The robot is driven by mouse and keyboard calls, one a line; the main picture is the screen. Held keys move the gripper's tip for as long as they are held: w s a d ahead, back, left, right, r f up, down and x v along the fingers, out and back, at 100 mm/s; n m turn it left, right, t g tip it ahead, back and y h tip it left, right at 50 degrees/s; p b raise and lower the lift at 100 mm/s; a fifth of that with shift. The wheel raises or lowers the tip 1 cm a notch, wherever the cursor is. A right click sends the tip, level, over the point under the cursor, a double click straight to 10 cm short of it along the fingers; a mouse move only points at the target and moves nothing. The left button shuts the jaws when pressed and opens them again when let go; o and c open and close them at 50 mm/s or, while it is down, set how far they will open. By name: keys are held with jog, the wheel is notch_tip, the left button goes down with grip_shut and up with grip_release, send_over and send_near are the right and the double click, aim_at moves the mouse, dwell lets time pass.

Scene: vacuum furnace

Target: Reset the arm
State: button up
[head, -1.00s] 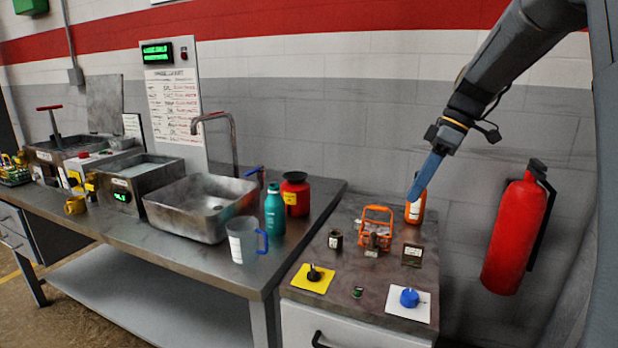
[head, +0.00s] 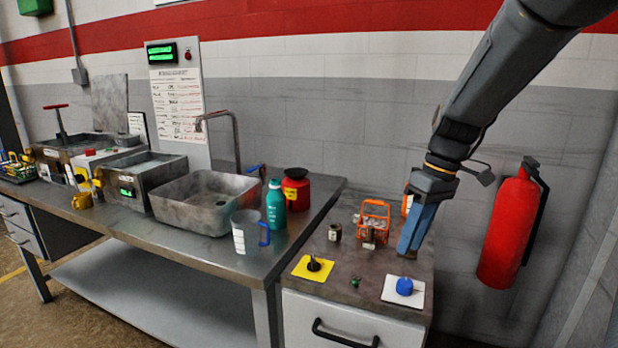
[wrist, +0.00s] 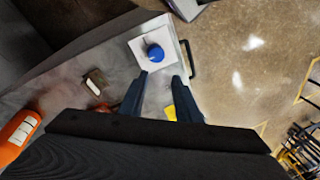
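My arm reaches in from the upper right of the head view. My gripper (head: 410,252) has two blue-grey fingers pointing down over the back right of the small cabinet top. In the wrist view the fingers (wrist: 160,78) stand apart with nothing held between them. Beyond the fingertips is a blue knob (wrist: 155,52) on a white plate, which also shows in the head view (head: 404,286). I cannot tell if the fingers touch the cabinet top.
Near the fingers are an orange wire-frame item (head: 374,220), a small dark cup (head: 335,232), a labelled block (wrist: 95,80) and an orange bottle (wrist: 18,132). A black knob sits on a yellow plate (head: 313,266). A red extinguisher (head: 507,228) hangs right. A steel bench (head: 180,248) stands left.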

jog(key=s+a+f+m+h, duration=0.1)
jog(key=s+f+m, duration=0.2)
jog(key=s+f, duration=0.2)
jog(key=s+a+f+m+h, duration=0.1)
jog(key=s+f+m, duration=0.3)
jog(key=s, duration=0.8)
jog(key=shift+s+a+f+t+h, duration=0.15)
jog(key=shift+a+f+t+h, duration=0.2)
jog(key=shift+f, duration=0.55)
